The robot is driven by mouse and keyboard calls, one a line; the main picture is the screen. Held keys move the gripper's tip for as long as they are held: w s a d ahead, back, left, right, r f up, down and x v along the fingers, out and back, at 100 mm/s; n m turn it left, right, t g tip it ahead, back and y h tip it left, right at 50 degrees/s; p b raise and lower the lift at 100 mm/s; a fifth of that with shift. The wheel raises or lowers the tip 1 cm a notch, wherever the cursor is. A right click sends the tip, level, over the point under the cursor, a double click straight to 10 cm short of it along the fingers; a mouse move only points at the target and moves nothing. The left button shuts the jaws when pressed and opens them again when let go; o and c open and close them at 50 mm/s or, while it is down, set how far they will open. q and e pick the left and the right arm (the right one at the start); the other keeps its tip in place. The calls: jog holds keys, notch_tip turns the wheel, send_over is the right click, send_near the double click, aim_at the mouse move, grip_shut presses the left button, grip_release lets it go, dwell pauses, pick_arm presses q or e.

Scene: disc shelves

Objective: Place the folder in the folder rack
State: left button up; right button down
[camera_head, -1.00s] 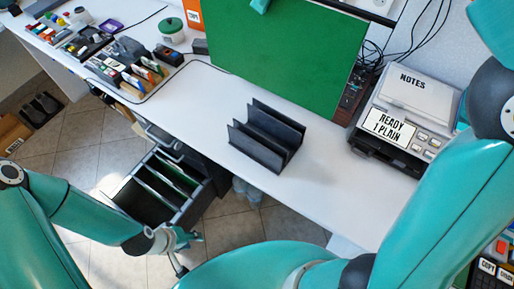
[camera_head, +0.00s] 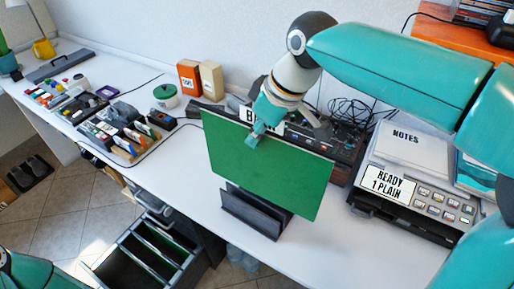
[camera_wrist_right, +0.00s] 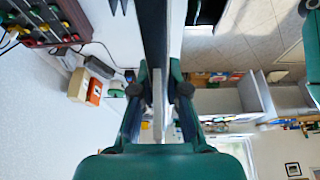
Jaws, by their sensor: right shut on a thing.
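The green folder (camera_head: 262,168) hangs upright from my right gripper (camera_head: 256,132) in the head view. The gripper is shut on its top edge. The dark grey folder rack (camera_head: 252,212) stands on the white desk directly below the folder. The folder's lower edge overlaps the top of the rack in the picture. I cannot tell whether it has entered a slot, and the folder hides part of the rack. In the right wrist view the gripper's fingers (camera_wrist_right: 160,112) close around a thin edge. My left gripper is out of view; only a bit of that arm shows.
A machine (camera_head: 410,190) marked NOTES and READY stands right of the rack. A dark device with cables (camera_head: 345,145) is behind the folder. Small office items (camera_head: 115,130) fill the desk's left. An open drawer (camera_head: 150,250) is at lower left. Desk in front of the machine is clear.

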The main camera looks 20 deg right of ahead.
aim_at(258, 147)
jog(key=shift+f, duration=1.85)
